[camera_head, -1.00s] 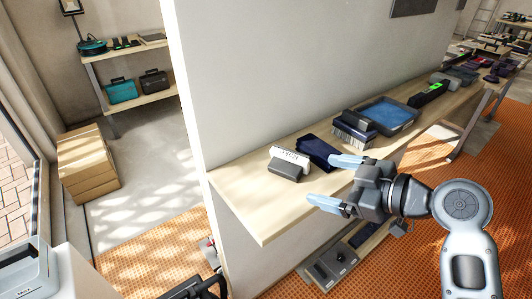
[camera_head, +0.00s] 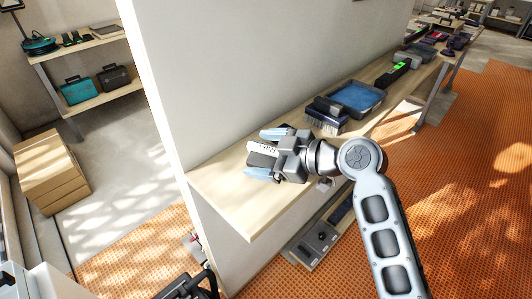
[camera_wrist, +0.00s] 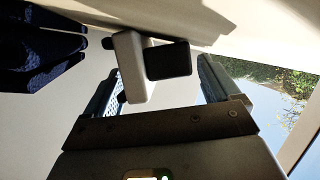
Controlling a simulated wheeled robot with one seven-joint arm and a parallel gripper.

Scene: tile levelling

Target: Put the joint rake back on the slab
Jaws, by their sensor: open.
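A white block with dark lettering (camera_head: 265,148) and a dark grey part beside it lie on the near end of the wooden shelf; I take this as the joint rake. In the wrist view the pale block (camera_wrist: 131,68) has black round ends, with a dark block (camera_wrist: 168,61) against it. My gripper (camera_head: 261,154) is open, with one blue finger on either side of it. In the wrist view both fingers of my gripper (camera_wrist: 157,76) stand apart, and I see no clear grip. I cannot pick out the slab for sure.
The wooden shelf (camera_head: 236,208) runs along the wall. A brush (camera_head: 327,124) and a blue-filled tray (camera_head: 357,98) lie farther along it. Dark blue gloves (camera_wrist: 40,50) are close by in the wrist view. A grey panel (camera_head: 315,241) is below the shelf. The shelf's front corner is bare.

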